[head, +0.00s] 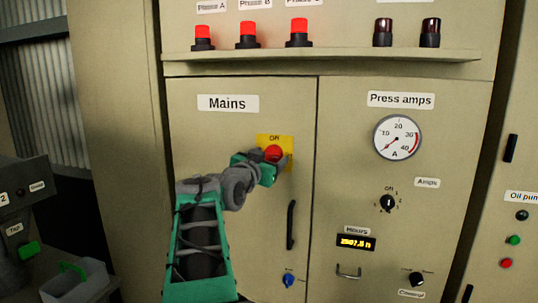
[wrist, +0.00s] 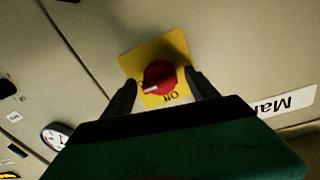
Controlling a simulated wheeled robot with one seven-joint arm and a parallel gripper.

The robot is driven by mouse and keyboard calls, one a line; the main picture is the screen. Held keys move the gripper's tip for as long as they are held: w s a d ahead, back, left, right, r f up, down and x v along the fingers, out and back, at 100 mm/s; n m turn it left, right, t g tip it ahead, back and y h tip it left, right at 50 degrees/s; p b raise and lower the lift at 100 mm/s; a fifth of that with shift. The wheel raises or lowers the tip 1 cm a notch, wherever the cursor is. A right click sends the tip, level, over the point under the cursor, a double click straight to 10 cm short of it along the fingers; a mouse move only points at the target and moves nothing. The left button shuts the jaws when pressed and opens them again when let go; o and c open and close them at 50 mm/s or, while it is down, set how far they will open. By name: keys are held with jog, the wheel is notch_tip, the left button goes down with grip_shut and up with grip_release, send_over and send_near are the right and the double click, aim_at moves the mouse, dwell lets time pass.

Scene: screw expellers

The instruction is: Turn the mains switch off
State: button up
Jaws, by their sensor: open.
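The mains switch is a red rotary knob (head: 273,153) on a yellow plate (head: 289,142), on the cabinet door below and right of the "Mains" label (head: 228,103). In the wrist view the knob (wrist: 160,77) shows with a white mark at its lower left, and the plate (wrist: 140,59) is seen rotated, with "ON" lettering below the knob. My gripper (wrist: 163,84) is open, with one dark finger on each side of the knob. I cannot tell whether the fingers touch it. In the head view my gripper (head: 277,161) partly covers the plate's lower part.
A black door handle (head: 291,224) and a blue knob (head: 289,280) are below the switch. The Press amps gauge (head: 397,138) and a black selector (head: 387,203) are to the right. A shelf edge (head: 330,58) with red lamps (head: 248,36) juts out above.

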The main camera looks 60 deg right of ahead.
jog(key=shift+c, duration=0.2)
grip_shut()
dwell(0.5)
